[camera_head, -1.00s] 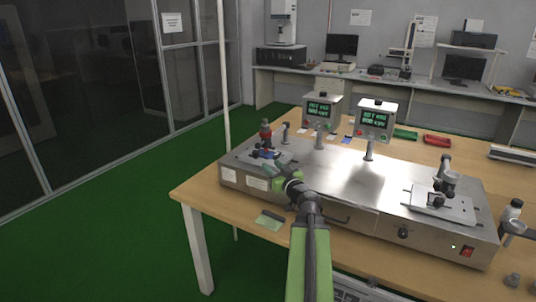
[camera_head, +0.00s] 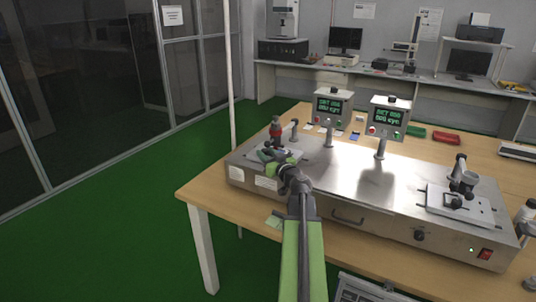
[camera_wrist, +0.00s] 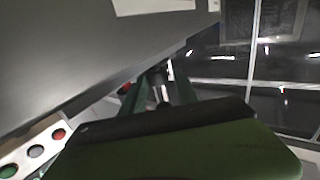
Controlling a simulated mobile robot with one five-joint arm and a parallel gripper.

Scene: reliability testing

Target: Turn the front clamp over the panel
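The steel test bench (camera_head: 330,175) has a clamp fixture at its left end, with a red-tipped handle (camera_head: 275,128) standing upright. My gripper (camera_head: 268,154) is at this fixture, just in front of and below the red tip, and hides most of the clamp and panel there. In the wrist view my two green fingers (camera_wrist: 158,92) are spread apart, with a dark metal piece (camera_wrist: 158,82) showing between them. A red bit (camera_wrist: 125,88) is beside the left finger. Contact cannot be made out. Which part is the front clamp is unclear.
A second fixture (camera_head: 458,195) with a raised clamp is at the bench's right end. Red and green trays (camera_head: 446,138) lie at the back of the wooden table (camera_head: 186,188). Green floor is free at left.

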